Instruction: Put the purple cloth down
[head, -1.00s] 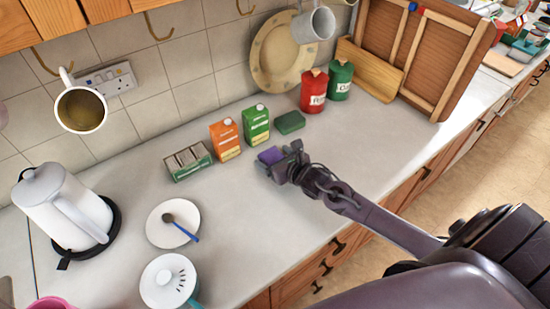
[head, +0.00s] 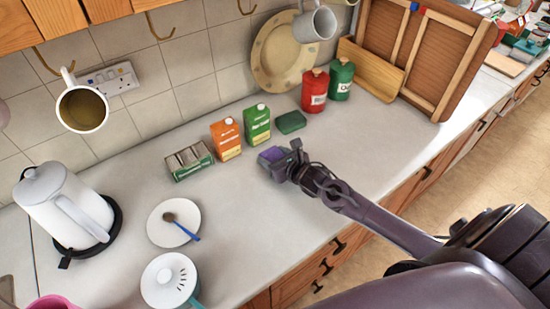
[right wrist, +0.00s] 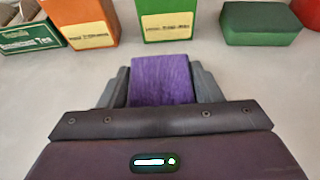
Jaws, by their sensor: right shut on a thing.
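The purple cloth (head: 271,155) is a small purple block-like piece held at the tip of my right gripper (head: 276,162), over the counter. In the right wrist view the cloth (right wrist: 161,80) sits between the two grey fingers of the gripper (right wrist: 163,85), which are shut on it. The cloth is low by the counter top; I cannot tell whether it touches it. Its near end is hidden by the gripper. My left gripper is not in view.
Orange (head: 226,139) and green (head: 256,125) cartons, a tea box (head: 189,162) and a dark green block (head: 291,122) stand behind the gripper. Red (head: 315,92) and green (head: 341,80) canisters are further right. A plate with a brush (head: 174,223) lies left. The counter (head: 255,215) in front is clear.

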